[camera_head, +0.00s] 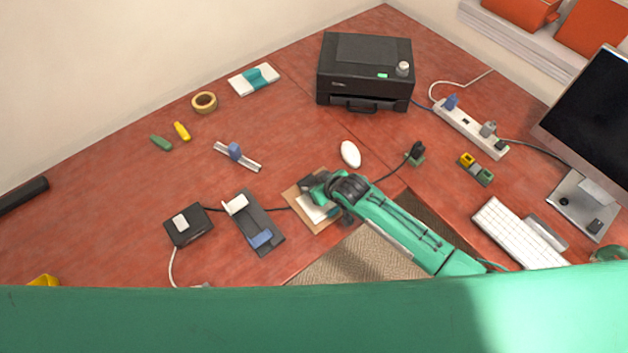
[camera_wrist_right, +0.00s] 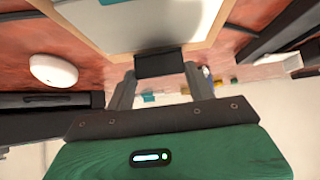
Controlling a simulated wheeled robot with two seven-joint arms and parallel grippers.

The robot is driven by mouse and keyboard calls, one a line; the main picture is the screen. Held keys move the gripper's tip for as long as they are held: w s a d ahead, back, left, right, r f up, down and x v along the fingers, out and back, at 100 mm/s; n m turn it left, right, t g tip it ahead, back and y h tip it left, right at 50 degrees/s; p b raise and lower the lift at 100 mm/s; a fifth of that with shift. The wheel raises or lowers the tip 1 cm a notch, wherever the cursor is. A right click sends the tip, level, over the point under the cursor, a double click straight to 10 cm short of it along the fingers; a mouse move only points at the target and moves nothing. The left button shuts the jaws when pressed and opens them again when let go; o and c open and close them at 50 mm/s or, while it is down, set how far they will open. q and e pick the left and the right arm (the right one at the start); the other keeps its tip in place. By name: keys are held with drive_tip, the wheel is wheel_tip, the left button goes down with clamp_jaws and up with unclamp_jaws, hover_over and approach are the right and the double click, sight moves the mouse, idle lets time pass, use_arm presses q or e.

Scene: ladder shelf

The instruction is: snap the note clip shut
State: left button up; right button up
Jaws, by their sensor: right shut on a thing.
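The note board (camera_head: 293,198) is a tan clipboard with white paper, lying at the desk's front edge in the head view. My right gripper (camera_head: 312,188) is over its upper part and hides the clip there. In the right wrist view, the board (camera_wrist_right: 215,25) with its pale sheet is at the top. The dark note clip (camera_wrist_right: 160,63) sits at the board's edge, between the fingers of my right gripper (camera_wrist_right: 160,80), which is shut on it. I cannot tell the clip's angle. My left gripper is not in view.
A white mouse (camera_head: 350,154) lies just behind the gripper. A dark hinged device (camera_head: 262,222) and a black box (camera_head: 188,226) are left of the board. The printer (camera_head: 366,70) stands at the back, the keyboard (camera_head: 518,236) at right.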

drive_tip(key=shift+s+d+f+t+y+b, duration=0.2)
drive_tip(key=shift+s+f+t+y+b, duration=0.1)
drive_tip(key=shift+f+t+y+b, duration=0.35)
drive_tip(key=shift+r, duration=0.15)
drive_tip(key=o, duration=1)
drive_tip(key=b+v, duration=0.2)
drive_tip(key=v, duration=1.1)
drive_tip(key=shift+s+d+r, duration=0.15)
drive_tip(key=shift+s, duration=0.2)
drive_tip(key=shift+s, duration=0.1)
